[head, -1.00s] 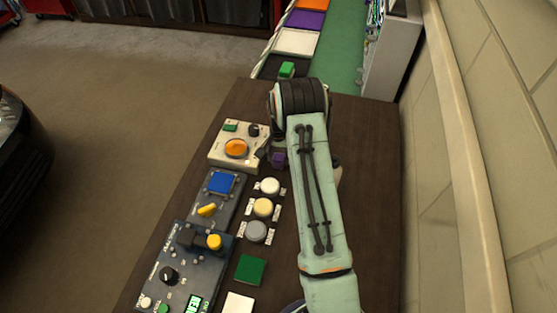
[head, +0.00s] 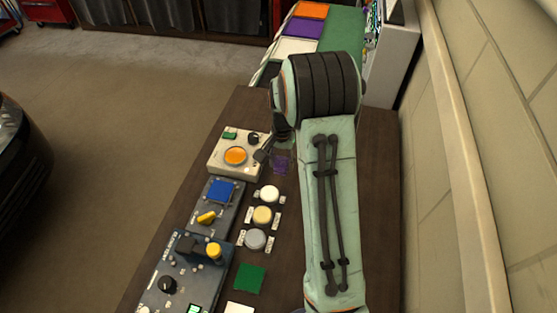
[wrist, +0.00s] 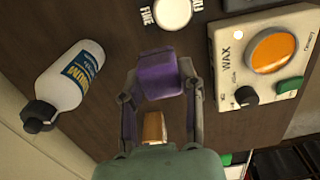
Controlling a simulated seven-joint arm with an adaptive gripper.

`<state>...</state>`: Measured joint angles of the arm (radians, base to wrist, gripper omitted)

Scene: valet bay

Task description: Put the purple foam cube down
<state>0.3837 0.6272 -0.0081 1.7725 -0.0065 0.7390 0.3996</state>
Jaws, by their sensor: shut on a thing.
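The purple foam cube (wrist: 158,76) is between the two fingers of my gripper (wrist: 160,88) in the wrist view, with a finger against each side. My gripper is shut on it. In the head view the purple cube (head: 281,164) shows small and dim beside the dark finger of my gripper (head: 272,154), over the dark wooden table (head: 300,225). It is to the right of the cream panel with the orange button. My arm hides part of the gripper. I cannot tell whether the cube touches the table.
The cream WAX panel (wrist: 237,75) is close on the right in the wrist view. A white round button (wrist: 172,12) is just ahead. A white bottle with a blue label (wrist: 66,80) is at left. A tan object (wrist: 154,127) shows between the fingers.

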